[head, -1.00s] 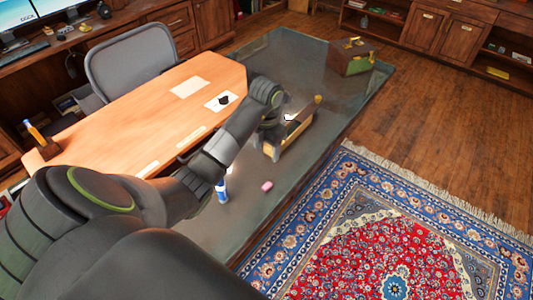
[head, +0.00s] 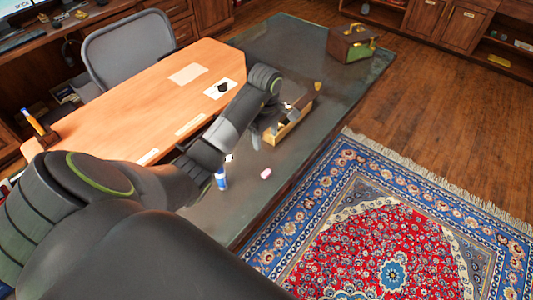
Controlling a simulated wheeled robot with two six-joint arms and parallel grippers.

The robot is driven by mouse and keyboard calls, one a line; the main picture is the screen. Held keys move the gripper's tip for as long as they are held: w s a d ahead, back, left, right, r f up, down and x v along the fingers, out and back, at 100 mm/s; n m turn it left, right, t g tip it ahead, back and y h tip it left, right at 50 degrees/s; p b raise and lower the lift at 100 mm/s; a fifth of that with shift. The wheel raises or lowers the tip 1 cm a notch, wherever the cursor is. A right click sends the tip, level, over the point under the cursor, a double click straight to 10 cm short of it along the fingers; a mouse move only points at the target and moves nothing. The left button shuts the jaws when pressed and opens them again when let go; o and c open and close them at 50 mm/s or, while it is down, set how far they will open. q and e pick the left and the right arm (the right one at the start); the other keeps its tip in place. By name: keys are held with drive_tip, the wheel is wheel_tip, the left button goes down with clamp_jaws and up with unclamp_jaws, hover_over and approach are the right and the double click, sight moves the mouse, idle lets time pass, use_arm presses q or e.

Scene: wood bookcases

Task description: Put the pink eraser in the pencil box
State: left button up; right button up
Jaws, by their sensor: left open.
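The pink eraser (head: 266,174) lies on the dark glass-like tabletop, in front of the long wooden box. This open, narrow wooden box (head: 292,127), which looks like the pencil box, rests on the same surface, farther back. My left gripper (head: 269,122) is open at the left end of the box, pointing down. It is apart from the eraser. The gripper and forearm hide part of the box, and I cannot tell whether the fingers touch it. My right gripper is not in view.
A small blue and white bottle (head: 221,180) stands left of the eraser. A brown box with a yellow handle (head: 350,45) sits at the far end. An orange-toned desk (head: 150,95) borders the tabletop on the left. Free surface lies around the eraser.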

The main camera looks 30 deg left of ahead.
use_arm(q)
drive_tip(key=b, duration=1.2)
hover_over(266, 172)
wheel_tip(266, 172, down, 12)
drive_tip(key=shift+f, duration=0.1)
wheel_tip(266, 172, down, 4)
drive_tip(key=shift+d+f+p, duration=0.15)
drive_tip(key=shift+f+p, duration=0.1)
drive_tip(key=shift+p, duration=0.5)
drive_tip(key=shift+f, duration=0.3)
drive_tip(key=shift+c, duration=0.5)
drive_tip(key=c, duration=1)
drive_tip(key=shift+r, duration=0.1)
